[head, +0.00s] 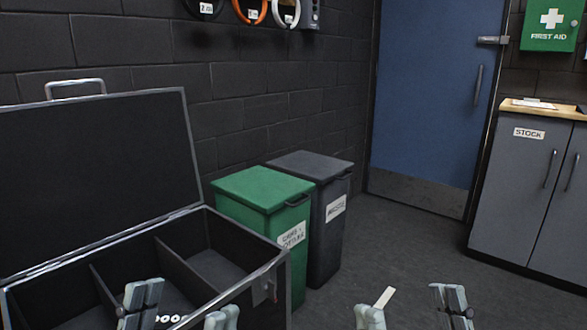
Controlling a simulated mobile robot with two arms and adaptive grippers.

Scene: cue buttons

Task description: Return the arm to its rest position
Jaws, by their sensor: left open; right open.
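My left gripper (180,308) is at the bottom of the head view, in front of the open black case (232,290). Its two pale fingers stand apart, with nothing seen held between them. My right gripper (411,304) is at the bottom, right of centre, over the dark floor. Its two fingers are also apart and empty. Both arms behind the fingers are mostly cut off by the lower edge.
The case has dividers and a raised lid (95,180). A green bin (262,190) and a dark grey bin (333,225) stand beside it. A grey stock cabinet (515,200) is at the right, near a blue door (425,90).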

